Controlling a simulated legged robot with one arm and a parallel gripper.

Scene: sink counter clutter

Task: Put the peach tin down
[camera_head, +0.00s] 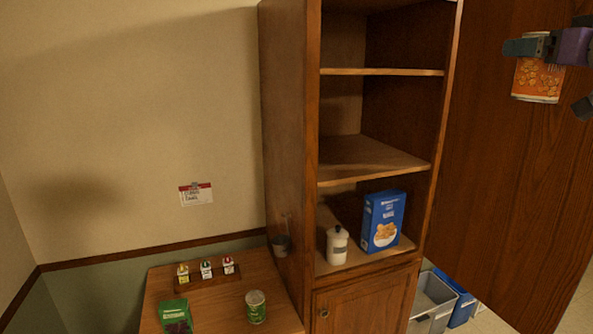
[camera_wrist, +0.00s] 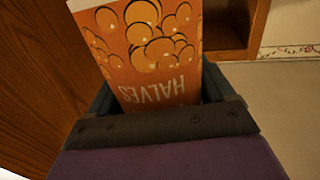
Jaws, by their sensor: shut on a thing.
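The peach tin (camera_head: 538,82) is an orange can with pictures of round fruit, at the upper right of the head view. My gripper (camera_head: 530,47) is shut on it near its top and holds it in the air in front of the open brown cabinet door. In the wrist view the peach tin (camera_wrist: 150,45) fills the space between the jaws of my gripper (camera_wrist: 158,100). Its label appears upside down there, with the word "HALVES" readable. The tin looks slightly tilted in the head view.
A wooden cabinet has empty upper shelves (camera_head: 372,158). Its lowest open shelf bears a white jar (camera_head: 337,246) and a blue box (camera_head: 382,221). A wooden table (camera_head: 220,294) holds a green can (camera_head: 256,307), a green packet (camera_head: 175,315) and small bottles. Bins (camera_head: 433,301) stand below the door (camera_head: 515,190).

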